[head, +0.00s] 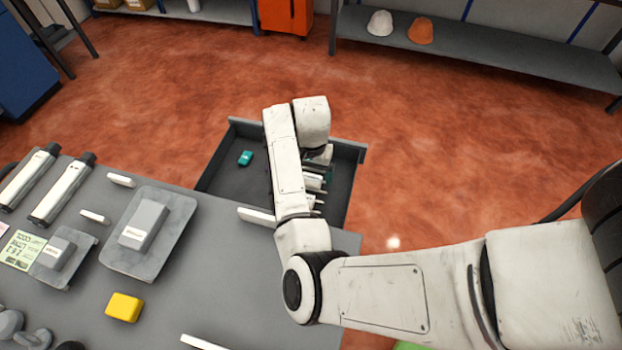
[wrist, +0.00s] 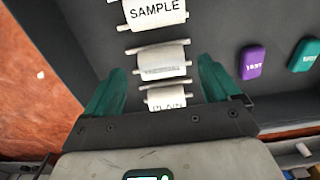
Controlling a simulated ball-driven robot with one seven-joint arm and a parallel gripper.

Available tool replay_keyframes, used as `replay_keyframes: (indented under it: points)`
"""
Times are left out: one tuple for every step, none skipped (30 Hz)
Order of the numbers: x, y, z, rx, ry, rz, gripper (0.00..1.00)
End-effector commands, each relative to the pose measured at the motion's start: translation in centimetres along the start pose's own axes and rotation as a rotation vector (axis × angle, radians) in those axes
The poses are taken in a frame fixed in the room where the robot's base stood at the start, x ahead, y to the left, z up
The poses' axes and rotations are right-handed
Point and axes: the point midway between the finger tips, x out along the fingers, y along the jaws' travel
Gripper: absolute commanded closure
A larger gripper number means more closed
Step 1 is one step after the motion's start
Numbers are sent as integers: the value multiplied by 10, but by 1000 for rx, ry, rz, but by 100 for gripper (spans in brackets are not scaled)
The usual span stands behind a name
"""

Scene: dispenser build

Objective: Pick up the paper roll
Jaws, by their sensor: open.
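Three white paper rolls lie in a row in the open grey drawer (head: 222,178). In the wrist view, the far roll (wrist: 155,11) reads "SAMPLE". The middle roll (wrist: 160,60) has print too blurred to read. The near roll (wrist: 167,98) seems to read "PLAIN" and its lower part is hidden by my gripper. In the head view, my arm partly covers the rolls (head: 313,182). My gripper (wrist: 160,70) is open, with teal fingers either side of the row, near the middle and near rolls. It holds nothing; whether it touches a roll, I cannot tell.
A purple block (wrist: 254,62) and a teal block (wrist: 304,54) lie right of the rolls in the drawer. The grey worktop (head: 190,290) beside it carries a yellow block (head: 124,307), white cylinders (head: 62,192) and a grey plate (head: 125,262). The red floor beyond is clear.

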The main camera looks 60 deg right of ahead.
Motion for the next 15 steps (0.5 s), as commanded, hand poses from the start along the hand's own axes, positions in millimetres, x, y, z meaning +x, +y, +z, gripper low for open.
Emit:
replay_keyframes:
  points:
    - [6, -2, 1, -2, -4, 2, 11]
    - [10, -2, 2, -2, -4, 2, 11]
    - [16, -3, 2, -2, -3, 2, 11]
    - [21, -3, 1, -1, -3, 2, 11]
    - [25, -3, 1, -1, -3, 2, 11]
    - [29, -3, 1, -1, -2, 1, 11]
    - [31, -3, 1, -1, -2, 1, 11]
    - [33, -3, 1, -1, -2, 1, 11]
    - [34, -3, 1, -1, -1, 0, 11]
    - [35, -3, 1, -1, 0, 0, 11]
    - [35, -3, 1, -1, 0, 0, 11]
    - [36, -3, 1, -1, 0, 0, 11]
    - [36, -3, 1, -1, 0, 0, 11]
    - [35, -3, 1, -1, 0, 0, 11]
    - [35, -3, 1, -1, 0, 0, 11]
